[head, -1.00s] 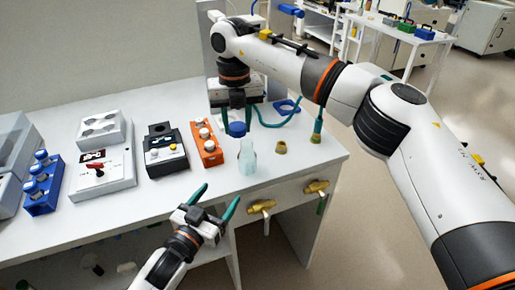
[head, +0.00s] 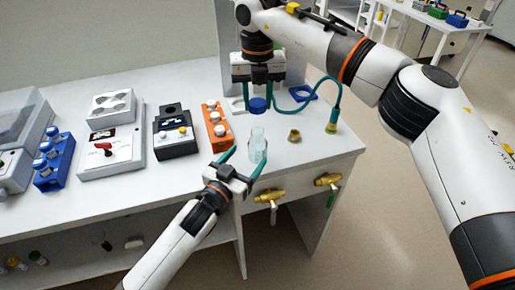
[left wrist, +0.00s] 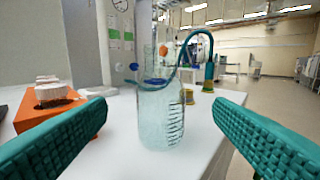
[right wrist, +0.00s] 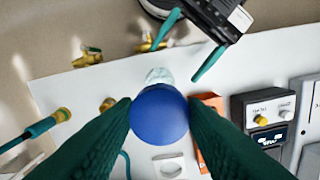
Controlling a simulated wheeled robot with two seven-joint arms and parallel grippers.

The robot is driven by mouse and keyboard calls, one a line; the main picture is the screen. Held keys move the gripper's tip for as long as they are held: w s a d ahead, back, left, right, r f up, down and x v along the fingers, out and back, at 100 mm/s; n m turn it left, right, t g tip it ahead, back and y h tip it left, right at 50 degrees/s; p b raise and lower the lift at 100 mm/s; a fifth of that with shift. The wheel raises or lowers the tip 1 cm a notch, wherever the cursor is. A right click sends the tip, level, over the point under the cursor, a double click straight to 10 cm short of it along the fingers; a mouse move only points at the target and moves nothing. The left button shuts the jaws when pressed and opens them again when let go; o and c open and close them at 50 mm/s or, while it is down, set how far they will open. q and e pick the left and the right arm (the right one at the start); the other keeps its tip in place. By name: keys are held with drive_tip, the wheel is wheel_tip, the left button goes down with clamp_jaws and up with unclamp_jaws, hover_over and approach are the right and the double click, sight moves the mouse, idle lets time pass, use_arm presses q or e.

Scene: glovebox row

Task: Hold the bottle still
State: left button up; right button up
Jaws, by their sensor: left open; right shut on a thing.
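The clear, pale bottle (head: 257,146) stands upright on the white bench near its front edge. In the left wrist view the bottle (left wrist: 161,115) stands between and beyond the fingertips, with graduation marks on its side. My left gripper (head: 243,160) is open, its teal fingers either side of the bottle's near side, with no contact visible. My right gripper (head: 259,97) is shut on a round blue cap (right wrist: 159,114) and holds it above the bench, behind the bottle. In the right wrist view the bottle's pale top (right wrist: 159,76) shows partly behind the cap.
An orange block (head: 215,125) with white knobs stands left of the bottle. A brass fitting (head: 294,136) and a teal hose (head: 338,95) are to the right. Brass valves (head: 270,196) stick out from the bench front.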

sight(252, 151)
use_arm(q)
drive_tip(key=x, duration=0.6)
drive_tip(key=shift+w+d, duration=0.2)
drive_tip(key=shift+w, duration=0.15)
drive_tip(key=shift+c, duration=0.5)
drive_tip(key=c, duration=1.4)
use_arm(e)
drive_tip(key=shift+f, duration=2.5)
drive_tip(key=shift+f, duration=0.9)
drive_tip(key=shift+f, duration=0.55)
